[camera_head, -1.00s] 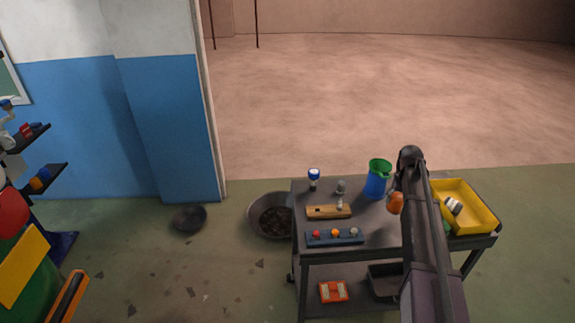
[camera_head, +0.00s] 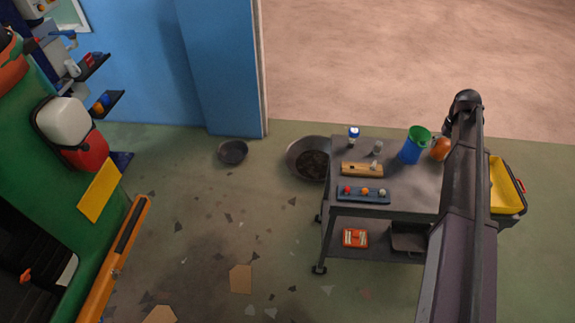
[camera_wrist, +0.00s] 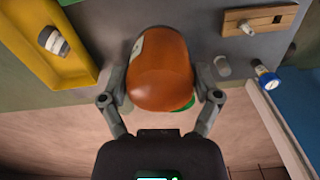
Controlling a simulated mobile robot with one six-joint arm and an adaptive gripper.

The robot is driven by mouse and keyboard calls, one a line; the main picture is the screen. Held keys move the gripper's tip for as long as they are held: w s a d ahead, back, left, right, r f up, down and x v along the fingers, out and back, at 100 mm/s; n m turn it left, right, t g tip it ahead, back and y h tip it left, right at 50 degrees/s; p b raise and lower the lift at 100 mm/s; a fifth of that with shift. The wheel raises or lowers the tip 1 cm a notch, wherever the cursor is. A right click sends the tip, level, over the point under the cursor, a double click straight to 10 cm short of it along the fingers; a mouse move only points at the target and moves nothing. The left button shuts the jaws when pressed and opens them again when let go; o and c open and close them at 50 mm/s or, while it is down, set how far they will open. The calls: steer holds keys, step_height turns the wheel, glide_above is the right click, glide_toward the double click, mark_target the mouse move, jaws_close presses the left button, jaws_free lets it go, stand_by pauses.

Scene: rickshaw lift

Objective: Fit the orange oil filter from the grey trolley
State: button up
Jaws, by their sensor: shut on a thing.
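The orange oil filter (camera_wrist: 160,72) is between the two fingers of my gripper (camera_wrist: 160,92) in the wrist view, and the gripper is shut on it. In the head view the orange filter (camera_head: 440,149) shows just left of my arm, over the right part of the grey trolley (camera_head: 410,190). My arm hides most of the gripper there. The trolley top also shows in the wrist view (camera_wrist: 215,45) behind the filter. I cannot tell how high above the top the filter is.
A blue jug with a green top (camera_head: 411,150), a wooden block (camera_head: 361,169), a blue rack (camera_head: 363,195) and small bottles stand on the trolley. A yellow tray (camera_head: 505,187) is at its right. Dark pans (camera_head: 309,158) lie on the floor. A green vehicle (camera_head: 60,195) stands at the left.

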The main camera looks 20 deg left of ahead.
steer(key=shift+r+p, duration=0.95)
steer(key=shift+r, duration=0.5)
